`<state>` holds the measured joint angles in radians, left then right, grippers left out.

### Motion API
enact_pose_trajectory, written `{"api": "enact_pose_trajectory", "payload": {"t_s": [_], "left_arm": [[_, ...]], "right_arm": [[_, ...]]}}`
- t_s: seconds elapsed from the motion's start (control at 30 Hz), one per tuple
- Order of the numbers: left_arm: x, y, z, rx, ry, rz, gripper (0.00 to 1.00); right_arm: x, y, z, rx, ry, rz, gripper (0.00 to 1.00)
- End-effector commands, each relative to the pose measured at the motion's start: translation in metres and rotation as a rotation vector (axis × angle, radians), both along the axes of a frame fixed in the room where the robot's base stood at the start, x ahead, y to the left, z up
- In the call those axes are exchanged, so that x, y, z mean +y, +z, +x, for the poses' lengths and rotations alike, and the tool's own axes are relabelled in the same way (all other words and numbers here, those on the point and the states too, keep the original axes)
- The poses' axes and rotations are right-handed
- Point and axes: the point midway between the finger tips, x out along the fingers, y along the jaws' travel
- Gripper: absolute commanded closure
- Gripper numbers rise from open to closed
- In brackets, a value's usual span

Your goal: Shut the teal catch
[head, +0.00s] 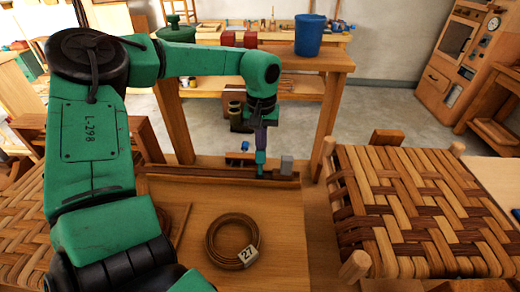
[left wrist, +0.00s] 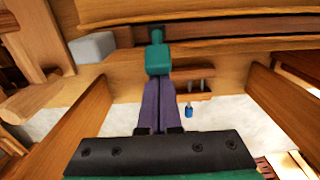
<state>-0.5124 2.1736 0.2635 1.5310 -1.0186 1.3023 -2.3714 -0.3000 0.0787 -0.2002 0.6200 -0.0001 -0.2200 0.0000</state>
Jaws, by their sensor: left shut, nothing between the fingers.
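The teal catch (left wrist: 158,60) shows in the left wrist view at the edge of a wooden board, a block with a narrower upper part. My left gripper (head: 261,167) reaches down to the far edge of the wooden table. Its purple fingers are together and empty, and in the left wrist view the fingertips (left wrist: 160,84) meet the near end of the catch. I cannot tell whether they touch it. My right gripper is not in view.
A grey block (head: 287,165) stands just right of the fingers. A coiled strap with a tag 27 (head: 234,241) lies on the table (head: 285,215). Woven seats stand left and right (head: 420,215). A blue bucket (head: 309,36) is on the bench behind.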

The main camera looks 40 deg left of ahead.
Motion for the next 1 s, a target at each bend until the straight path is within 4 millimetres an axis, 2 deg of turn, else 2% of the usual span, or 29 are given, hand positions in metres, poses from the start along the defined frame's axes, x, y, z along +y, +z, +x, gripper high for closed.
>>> {"api": "enact_pose_trajectory", "payload": {"t_s": [0.7, 1.0], "left_arm": [[-0.022, -0.001, -0.029, 0.001, -0.002, -0.002, 1.00], [-0.022, 0.000, -0.029, 0.000, -0.001, 0.000, 1.00]], "right_arm": [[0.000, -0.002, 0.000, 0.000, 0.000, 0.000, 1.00], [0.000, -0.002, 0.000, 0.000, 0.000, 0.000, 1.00]]}}
